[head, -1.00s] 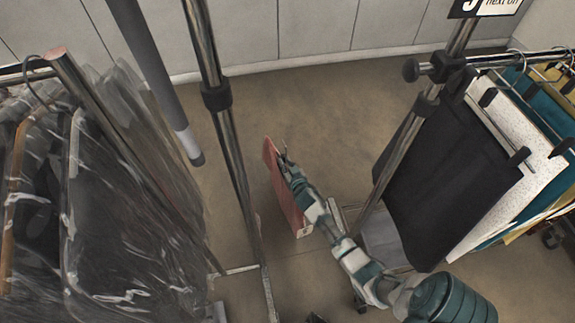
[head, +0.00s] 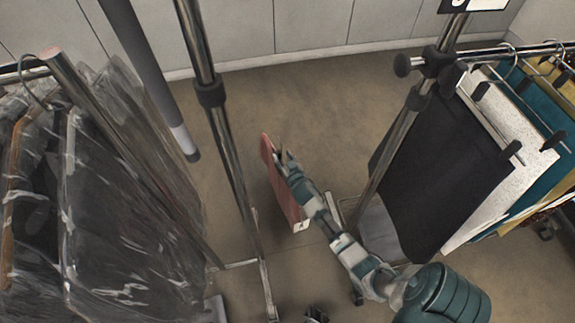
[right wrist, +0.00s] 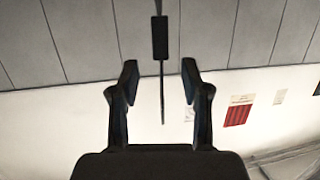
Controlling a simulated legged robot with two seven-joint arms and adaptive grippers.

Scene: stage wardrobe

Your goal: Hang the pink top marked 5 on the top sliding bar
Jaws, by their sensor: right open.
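The pink top (head: 279,182) hangs nearly edge-on over the floor between the racks in the head view. A small white tag (head: 301,226) shows at its lower end; its mark is too small to read. My right gripper (head: 283,157) is beside the top's upper right edge. In the right wrist view its two fingers (right wrist: 160,82) are apart, with a thin dark upright piece and black block (right wrist: 160,37) between them, not visibly clamped. A dark piece (head: 316,314) at the bottom edge may be my left gripper. I cannot tell which bar is the top sliding bar.
A grey tube (head: 138,60) slants down from the top left beside a metal upright (head: 216,120). Plastic-covered clothes (head: 110,210) fill the left. A rack bar (head: 500,54) with dark, white and teal garments stands at right. Open floor lies behind the top.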

